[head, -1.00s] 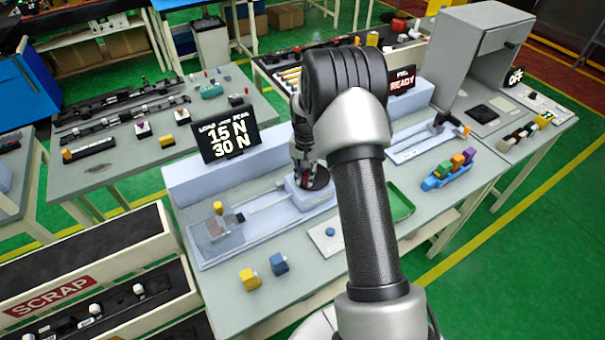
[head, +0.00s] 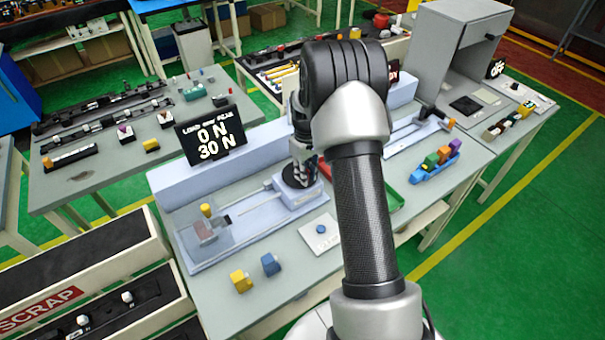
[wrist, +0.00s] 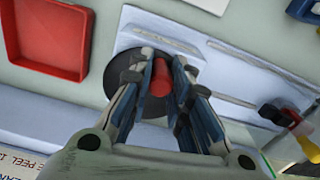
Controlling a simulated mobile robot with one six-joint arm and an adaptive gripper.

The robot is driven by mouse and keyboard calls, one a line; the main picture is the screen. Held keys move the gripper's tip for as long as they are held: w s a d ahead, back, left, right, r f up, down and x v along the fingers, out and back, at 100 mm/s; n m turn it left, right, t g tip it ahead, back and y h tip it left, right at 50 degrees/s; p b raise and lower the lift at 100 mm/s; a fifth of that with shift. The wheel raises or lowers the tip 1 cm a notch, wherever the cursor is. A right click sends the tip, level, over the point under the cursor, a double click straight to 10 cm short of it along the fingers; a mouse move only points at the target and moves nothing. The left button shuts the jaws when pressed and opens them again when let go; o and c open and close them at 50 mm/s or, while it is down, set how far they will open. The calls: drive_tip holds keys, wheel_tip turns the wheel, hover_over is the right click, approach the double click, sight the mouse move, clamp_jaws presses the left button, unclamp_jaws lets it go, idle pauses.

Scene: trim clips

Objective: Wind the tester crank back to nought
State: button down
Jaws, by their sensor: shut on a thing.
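The tester (head: 262,215) is a pale blue unit on the grey bench. Its crank is a black disc (wrist: 152,107) with an upright red knob (wrist: 160,78), seen in the wrist view. The disc (head: 292,180) shows in the head view, partly behind my gripper (head: 302,168). In the wrist view my gripper (wrist: 161,66) is shut on the red knob, one finger on each side. The tester's display (head: 211,134) reads 0 N on top and 30 N below.
A yellow block (head: 241,281) and a blue block (head: 270,264) stand on the bench front. A white card with a blue button (head: 320,229) lies right of them. A red tray (wrist: 45,38) is near the crank.

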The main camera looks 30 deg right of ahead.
drive_tip(key=shift+d+n, duration=0.35)
drive_tip(key=shift+n, duration=0.55)
drive_tip(key=c, duration=1.5)
unclamp_jaws()
drive_tip(key=shift+o, duration=0.2)
wheel_tip(320, 180, up, 12)
drive_tip(key=shift+r, duration=0.1)
